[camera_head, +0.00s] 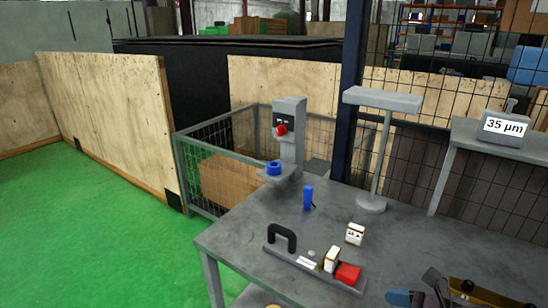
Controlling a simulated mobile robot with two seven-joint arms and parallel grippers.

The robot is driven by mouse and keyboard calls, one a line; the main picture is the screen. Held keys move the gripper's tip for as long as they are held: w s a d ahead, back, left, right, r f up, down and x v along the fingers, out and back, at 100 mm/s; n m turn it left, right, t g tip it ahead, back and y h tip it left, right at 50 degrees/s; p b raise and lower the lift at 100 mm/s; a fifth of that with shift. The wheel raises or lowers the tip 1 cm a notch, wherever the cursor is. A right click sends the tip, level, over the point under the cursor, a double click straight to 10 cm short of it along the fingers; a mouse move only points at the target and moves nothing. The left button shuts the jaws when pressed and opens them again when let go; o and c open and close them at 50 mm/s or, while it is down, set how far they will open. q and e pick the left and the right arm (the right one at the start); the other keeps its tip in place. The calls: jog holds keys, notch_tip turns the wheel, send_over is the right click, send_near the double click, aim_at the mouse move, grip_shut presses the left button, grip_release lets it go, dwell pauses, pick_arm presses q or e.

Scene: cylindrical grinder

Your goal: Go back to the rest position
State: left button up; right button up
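My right gripper (418,292) shows at the bottom right, over the grey table (235,245). Its two finger-like ends stand apart with nothing seen between them. Its arm side runs off toward the lower right corner and is partly cut off by the frame. My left gripper is not in view.
A display (503,127) reads 35 µm. Green floor (90,230) is clear at left.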

jog(key=s+a+m+t+h, duration=0.1)
jog(key=a+m+t+h, duration=0.2)
jog(key=m, duration=0.8)
jog(key=a+m+t+h, duration=0.2)
jog(key=m+h, duration=0.1)
jog(key=m, duration=0.8)
jog(key=s+d+f+m+g+h, duration=0.2)
jog(key=s+d+m+g+h, duration=0.15)
jog(key=s+m, duration=0.7)
jog(key=s+d+f+m+g+h, duration=0.3)
jog(key=s+d+m+g, duration=0.3)
jog(key=m, duration=0.8)
jog(key=w+f+t+y, duration=0.1)
jog(key=w+f+t, duration=0.5)
jog(key=f+t, duration=0.3)
jog(key=shift+a+f, duration=0.3)
jog(key=shift+f, duration=0.15)
